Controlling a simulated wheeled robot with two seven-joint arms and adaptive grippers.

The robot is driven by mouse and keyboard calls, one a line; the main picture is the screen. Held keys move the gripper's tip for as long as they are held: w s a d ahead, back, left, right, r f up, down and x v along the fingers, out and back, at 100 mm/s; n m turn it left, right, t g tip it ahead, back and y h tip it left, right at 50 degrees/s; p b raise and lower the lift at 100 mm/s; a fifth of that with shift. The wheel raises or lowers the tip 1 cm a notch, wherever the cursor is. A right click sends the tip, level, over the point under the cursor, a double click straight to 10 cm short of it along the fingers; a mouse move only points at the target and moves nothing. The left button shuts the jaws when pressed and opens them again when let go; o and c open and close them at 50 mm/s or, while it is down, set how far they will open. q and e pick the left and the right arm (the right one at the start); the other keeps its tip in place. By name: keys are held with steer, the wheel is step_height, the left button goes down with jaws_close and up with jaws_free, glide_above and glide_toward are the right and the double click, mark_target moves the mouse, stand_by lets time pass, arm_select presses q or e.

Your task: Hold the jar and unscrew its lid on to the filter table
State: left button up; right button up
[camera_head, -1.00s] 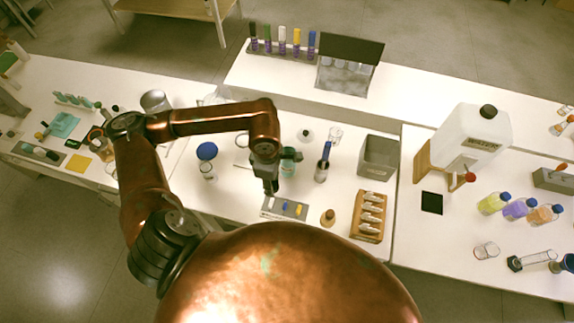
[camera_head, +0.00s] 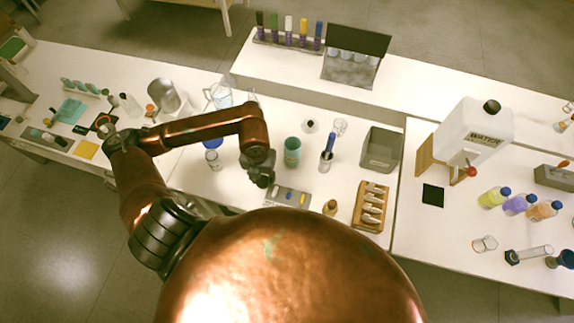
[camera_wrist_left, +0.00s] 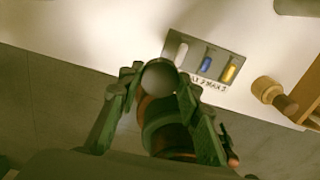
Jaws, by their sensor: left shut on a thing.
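A teal jar (camera_head: 292,152) stands upright on the white bench in the head view, and its top looks open. My left gripper (camera_head: 262,180) is apart from it, to its left and nearer to me. In the left wrist view the two fingers of that gripper (camera_wrist_left: 158,80) are shut on a round grey piece (camera_wrist_left: 159,74) that looks like a lid. It is held above the bench's front edge. My right gripper is not in view. I cannot tell which surface is the filter table.
A grey panel with coloured switches (camera_head: 288,197), a brown-stoppered bottle (camera_head: 330,207), a wooden rack (camera_head: 371,206) and a blue-handled tool (camera_head: 327,158) stand nearby. A blue-capped jar (camera_head: 213,159) is partly behind my arm. A glass beaker (camera_head: 221,97) stands farther back.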

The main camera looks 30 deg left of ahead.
arm_select(q)
steer(key=w+d+f, duration=0.2)
steer(key=w+f, duration=0.1)
steer(key=w, duration=0.4)
glide_above(285, 175)
step_height(285, 175, down, 5)
steer(key=shift+s+f, duration=0.1)
steer(key=shift+f, duration=0.1)
step_height(285, 175, down, 3)
steer(key=shift+f, duration=0.1)
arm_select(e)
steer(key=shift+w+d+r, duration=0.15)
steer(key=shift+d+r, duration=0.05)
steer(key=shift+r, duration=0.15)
arm_select(q)
steer(key=shift+f, duration=0.15)
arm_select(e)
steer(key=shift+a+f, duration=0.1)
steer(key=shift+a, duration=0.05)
arm_select(q)
steer(key=o, duration=1.3)
